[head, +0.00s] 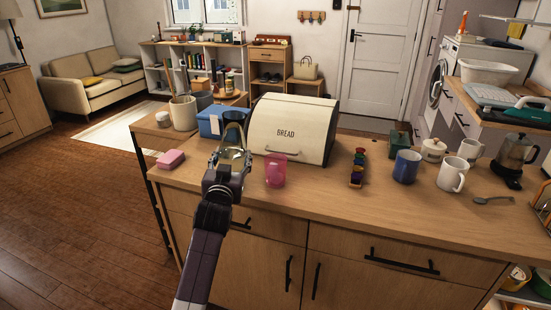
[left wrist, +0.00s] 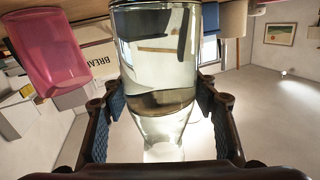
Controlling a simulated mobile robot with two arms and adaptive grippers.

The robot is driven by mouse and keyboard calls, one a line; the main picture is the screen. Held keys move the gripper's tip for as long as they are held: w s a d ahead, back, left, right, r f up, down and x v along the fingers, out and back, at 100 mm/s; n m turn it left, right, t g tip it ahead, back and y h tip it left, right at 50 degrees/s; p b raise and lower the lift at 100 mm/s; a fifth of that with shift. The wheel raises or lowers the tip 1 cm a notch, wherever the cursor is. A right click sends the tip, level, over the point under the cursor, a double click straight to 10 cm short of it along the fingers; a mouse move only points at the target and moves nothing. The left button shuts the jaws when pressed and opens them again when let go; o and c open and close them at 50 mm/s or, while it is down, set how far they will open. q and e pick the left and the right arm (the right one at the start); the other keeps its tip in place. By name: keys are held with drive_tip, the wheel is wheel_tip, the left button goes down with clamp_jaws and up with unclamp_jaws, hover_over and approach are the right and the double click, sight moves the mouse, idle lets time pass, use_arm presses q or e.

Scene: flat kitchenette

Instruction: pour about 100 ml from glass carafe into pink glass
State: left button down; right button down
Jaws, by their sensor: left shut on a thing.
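The pink glass (head: 276,170) stands upright on the wooden counter, in front of the bread box. It also shows at the upper left of the left wrist view (left wrist: 52,50). My left gripper (head: 228,168) is shut on the clear glass carafe (left wrist: 155,45), with a finger on each side of it. In the head view the carafe (head: 236,136) is partly hidden behind the gripper, to the left of the pink glass and apart from it. A clear liquid seems to be in the carafe, but its level is hard to tell. My right gripper is not in view.
The bread box (head: 291,128) stands behind the pink glass, with a blue box (head: 209,124) to its left. A pink block (head: 171,160) lies near the left edge. A coloured stack (head: 357,168), a blue mug (head: 406,167) and a white mug (head: 452,175) stand right.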

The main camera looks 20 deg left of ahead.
use_arm(q)
drive_tip(key=m, duration=0.1)
drive_tip(key=r+m+p, duration=0.1)
drive_tip(key=shift+s+a+r+m, duration=0.1)
drive_tip(key=shift+a+m, duration=0.1)
drive_tip(key=shift+m, duration=0.1)
drive_tip(key=m, duration=0.3)
drive_tip(key=shift+f+g+p, duration=0.2)
drive_tip(key=shift+g+p, duration=0.2)
drive_tip(key=m, duration=0.1)
drive_tip(key=a+f+m, duration=0.1)
drive_tip(key=m, duration=0.1)
drive_tip(key=shift+s+a+f+y+p, duration=0.1)
drive_tip(key=shift+s+y+p, duration=0.1)
drive_tip(key=shift+y+p, duration=0.15)
drive_tip(key=shift+s+a+f+m+g, duration=0.1)
drive_tip(key=shift+a+f+m+g, duration=0.25)
drive_tip(key=shift+m, duration=0.55)
drive_tip(key=shift+r+m+y+p, duration=0.3)
drive_tip(key=shift+r+p, duration=0.1)
drive_tip(key=shift+p, duration=0.2)
drive_tip(key=shift+r+m+p, duration=0.2)
drive_tip(key=shift+m+p, duration=0.25)
drive_tip(key=shift+m, duration=0.05)
drive_tip(key=shift+r+p, duration=0.25)
drive_tip(key=shift+p, duration=0.1)
drive_tip(key=shift+d+r+m+p, duration=0.3)
drive_tip(key=shift+r+m+p, duration=0.35)
drive_tip(key=shift+p, duration=0.4)
